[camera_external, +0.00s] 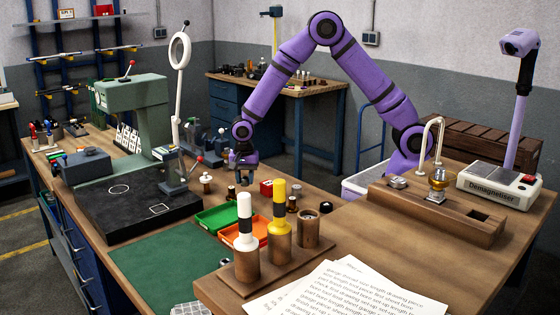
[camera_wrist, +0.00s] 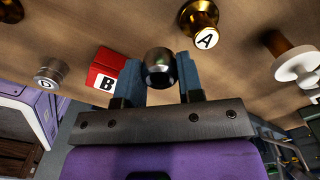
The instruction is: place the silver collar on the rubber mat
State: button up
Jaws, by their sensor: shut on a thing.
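My gripper (camera_external: 245,179) is low over the wooden bench, just behind the green tray. In the external view the collar is too small and covered to make out. A flat dark green mat (camera_external: 180,268), which looks like the rubber mat, lies at the bench's front, left of the wooden stand. It is bare and apart from my gripper.
A green tray (camera_external: 217,217) and an orange tray (camera_external: 248,232) lie between gripper and mat. White and yellow-topped plugs stand in a wooden stand (camera_external: 265,270). A red block (camera_wrist: 106,66) and brass piece (camera_wrist: 199,18) are nearby.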

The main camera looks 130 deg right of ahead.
jog(key=w+a, duration=0.4)
jog(key=a, duration=0.1)
jog(key=w+a, duration=0.5)
jog(key=shift+w+r, duration=0.1)
jog(key=shift+w, duration=0.1)
jog(key=w+a, duration=0.2)
jog(key=a, duration=0.1)
jog(key=w+a, duration=0.2)
jog(key=a, duration=0.1)
jog(key=w+a, duration=0.2)
jog(key=a, duration=0.1)
jog(key=shift+a+r, duration=0.15)
jog(key=shift+a, duration=0.15)
send_over(194, 248)
jog(key=shift+f, duration=2.5)
jog(key=shift+f, duration=0.1)
jog(key=o, duration=1)
jog(key=shift+c, duration=0.2)
